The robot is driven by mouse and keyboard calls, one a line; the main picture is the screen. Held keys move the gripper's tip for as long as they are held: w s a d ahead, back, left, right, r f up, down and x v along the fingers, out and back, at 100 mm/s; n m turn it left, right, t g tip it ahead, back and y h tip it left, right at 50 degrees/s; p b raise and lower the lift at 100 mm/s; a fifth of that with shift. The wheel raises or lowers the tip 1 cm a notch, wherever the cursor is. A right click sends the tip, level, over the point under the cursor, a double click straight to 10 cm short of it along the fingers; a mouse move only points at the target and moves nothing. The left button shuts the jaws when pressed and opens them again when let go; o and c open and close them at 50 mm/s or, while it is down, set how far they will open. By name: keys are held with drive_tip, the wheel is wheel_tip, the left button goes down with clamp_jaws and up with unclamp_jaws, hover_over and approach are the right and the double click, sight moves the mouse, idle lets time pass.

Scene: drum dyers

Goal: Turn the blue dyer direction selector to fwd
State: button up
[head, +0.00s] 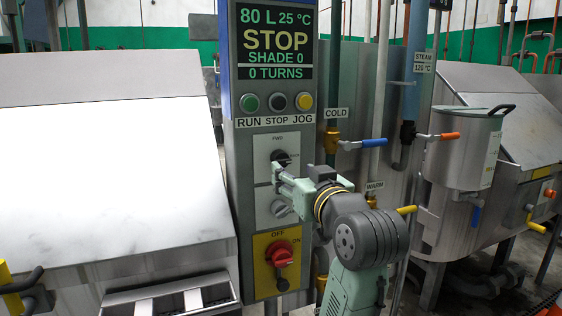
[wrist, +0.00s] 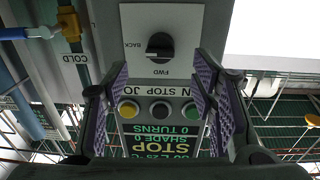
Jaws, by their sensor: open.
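The direction selector is a black knob (head: 279,157) on a pale plate of the control panel, with FWD printed above it and BACK to its right. In the upside-down wrist view the knob (wrist: 159,46) sits ahead of and between the fingers; its ridge seems to lie sideways, toward BACK rather than FWD. My gripper (head: 277,177) is open in front of the plate, close to the knob and just below it in the head view. The fingers (wrist: 161,66) look apart from the knob, with nothing between them; the exact gap cannot be told.
Above are a display (head: 274,45) reading STOP and RUN, STOP and JOG buttons (head: 276,103). Below are a silver selector (head: 281,209) and a red OFF/ON switch (head: 282,257). A blue-handled COLD valve (head: 362,144) and pipes stand right. A steel dyer (head: 110,150) fills the left.

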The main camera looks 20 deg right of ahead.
sight(283, 163)
drive_tip(key=w+p, duration=0.2)
drive_tip(key=w, duration=0.5)
drive_tip(key=shift+w, duration=0.4)
drive_tip(key=c, duration=1.1)
